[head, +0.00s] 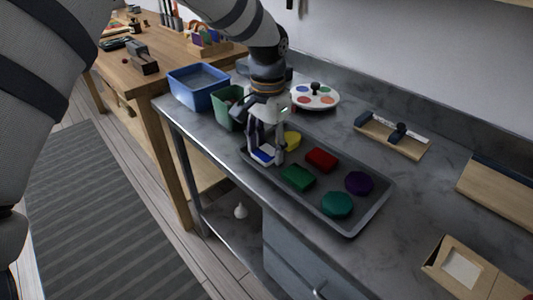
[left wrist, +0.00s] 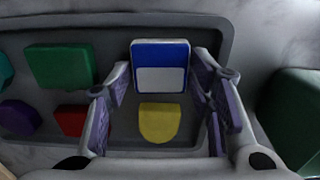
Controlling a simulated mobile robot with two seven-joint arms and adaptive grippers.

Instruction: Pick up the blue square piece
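The blue square piece (head: 262,155) lies at the left end of the grey tray (head: 349,228); a pale patch covers part of its face in the left wrist view (left wrist: 160,54). My left gripper (head: 266,152) points down over it. In the left wrist view the left gripper (left wrist: 161,74) is open, one finger on each side of the piece, with a narrow gap showing at both sides. The fingers partly hide the piece in the head view. My right gripper is not in view.
The tray also holds a yellow piece (head: 292,140), a red piece (head: 321,158), a green piece (head: 298,177), a teal piece (head: 337,204) and a purple piece (head: 359,183). A green bin (head: 228,108) and a blue bin (head: 190,92) stand left of the tray.

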